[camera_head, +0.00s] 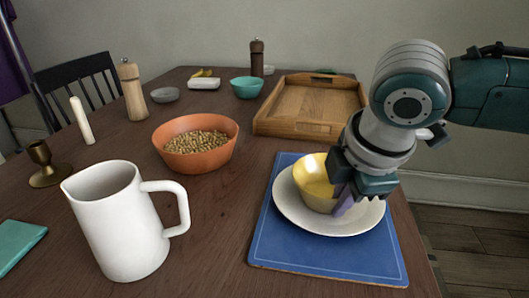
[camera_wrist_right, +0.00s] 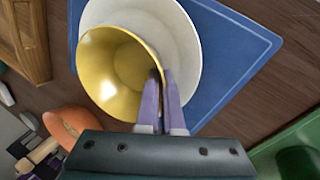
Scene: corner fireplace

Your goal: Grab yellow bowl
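The yellow bowl (camera_head: 314,180) is on a white plate (camera_head: 304,219), which lies on a blue placemat (camera_head: 330,260) at the table's right front. The bowl and the plate (camera_wrist_right: 185,50) also show in the right wrist view, with the bowl (camera_wrist_right: 105,70) off the plate's centre. My right gripper (camera_head: 343,205) reaches down at the bowl's right side. In the wrist view its purple fingers (camera_wrist_right: 161,85) are close together at the rim, with the bowl wall between them. The gripper hides part of the bowl. My left gripper is not in view.
A white pitcher (camera_head: 125,225) stands at the front left. An orange bowl of grains (camera_head: 195,160) and a wooden tray (camera_head: 290,125) stand behind the placemat. A teal bowl (camera_head: 246,88) and pepper mill (camera_head: 257,58) are farther back. The table's right edge is close.

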